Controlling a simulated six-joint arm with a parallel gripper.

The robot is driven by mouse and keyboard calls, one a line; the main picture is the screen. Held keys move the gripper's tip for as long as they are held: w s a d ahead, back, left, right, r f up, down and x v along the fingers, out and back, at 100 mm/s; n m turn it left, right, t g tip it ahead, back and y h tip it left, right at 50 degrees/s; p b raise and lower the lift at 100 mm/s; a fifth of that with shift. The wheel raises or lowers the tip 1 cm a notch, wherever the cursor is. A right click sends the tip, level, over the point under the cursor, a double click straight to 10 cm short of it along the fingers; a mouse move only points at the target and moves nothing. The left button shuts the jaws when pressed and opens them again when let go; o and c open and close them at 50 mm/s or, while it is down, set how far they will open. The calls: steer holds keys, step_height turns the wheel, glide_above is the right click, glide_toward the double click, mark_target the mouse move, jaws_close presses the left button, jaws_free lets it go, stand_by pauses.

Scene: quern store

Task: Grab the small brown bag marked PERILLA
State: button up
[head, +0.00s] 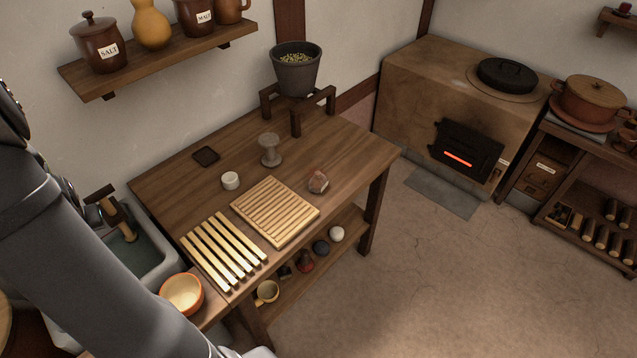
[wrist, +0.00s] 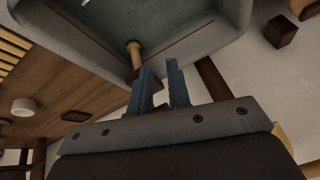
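I cannot make out any bag marked PERILLA in either view. A small brownish-grey lump (head: 318,181) sits on the wooden table, right of the slatted board; no marking on it is readable. In the head view my arm covers the left side and the gripper is hidden.
The table (head: 355,145) holds a slatted board (head: 275,212), wooden strips (head: 222,252), a white cup (head: 230,181) and a grain hopper (head: 297,70) on a stand. The sink (head: 150,262) and orange bowl (head: 182,294) are near my arm. The stove (head: 440,90) glows. Floor is clear.

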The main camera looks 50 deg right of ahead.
steer(key=o, duration=1.1)
steer(key=d+m+h, duration=0.2)
steer(key=d+m, duration=0.1)
steer(key=d, duration=1.1)
step_height(320, 180, up, 3)
steer(key=m+g+h, duration=0.3)
steer(key=m+g, duration=0.1)
steer(key=m, duration=0.6)
glide_above(317, 175)
steer(key=s+a, duration=0.1)
steer(key=a, duration=0.5)
steer(key=x, duration=1.1)
steer(key=d+x, duration=0.1)
steer(key=x, duration=0.4)
steer(key=shift+d, duration=0.15)
